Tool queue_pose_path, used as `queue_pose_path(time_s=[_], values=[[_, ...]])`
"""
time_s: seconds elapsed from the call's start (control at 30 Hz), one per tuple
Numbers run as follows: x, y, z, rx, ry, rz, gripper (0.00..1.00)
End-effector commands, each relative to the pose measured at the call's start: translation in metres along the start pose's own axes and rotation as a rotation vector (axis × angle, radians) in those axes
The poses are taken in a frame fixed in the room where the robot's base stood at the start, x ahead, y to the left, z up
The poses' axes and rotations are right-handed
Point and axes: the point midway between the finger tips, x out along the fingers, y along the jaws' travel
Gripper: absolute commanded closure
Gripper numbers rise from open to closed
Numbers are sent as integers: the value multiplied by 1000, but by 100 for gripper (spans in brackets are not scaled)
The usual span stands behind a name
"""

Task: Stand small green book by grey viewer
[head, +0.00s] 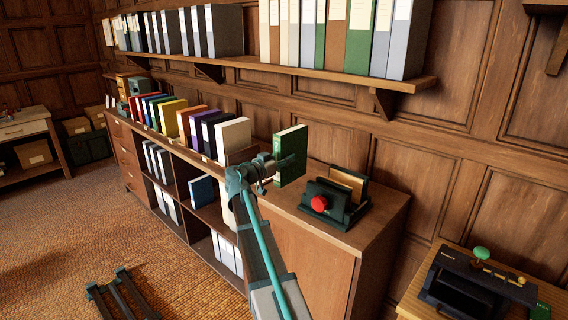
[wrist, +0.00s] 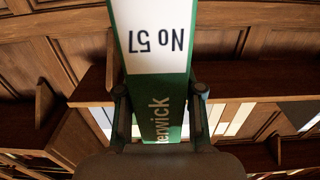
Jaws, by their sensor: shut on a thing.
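A green book (head: 292,145) with pale page edges is upright in my gripper (head: 272,166), over the cabinet top. I cannot tell whether its lower edge touches the wood. In the wrist view the book's spine (wrist: 163,112) runs between both fingers, with a white "No 57" label and pale lettering, upside down. My gripper is shut on it. Just right of the book is a dark device (head: 340,208) with a red knob and a tan card standing in it. I cannot tell for certain that this is the grey viewer.
A row of coloured books ends in a white one (head: 233,134) left of my gripper. A wall shelf (head: 300,70) with binders is above. Bare cabinet top (head: 377,213) lies right of the dark device. A side table at lower right holds another dark device (head: 470,282) with a green knob.

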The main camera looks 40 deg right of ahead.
Motion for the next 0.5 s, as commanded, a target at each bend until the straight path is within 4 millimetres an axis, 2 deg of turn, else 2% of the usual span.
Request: queue_pose_path(time_s=[0.17, 0.5], values=[[-9, 9, -10, -1, 4, -1, 100], [-11, 10, -37, 1, 4, -1, 100]])
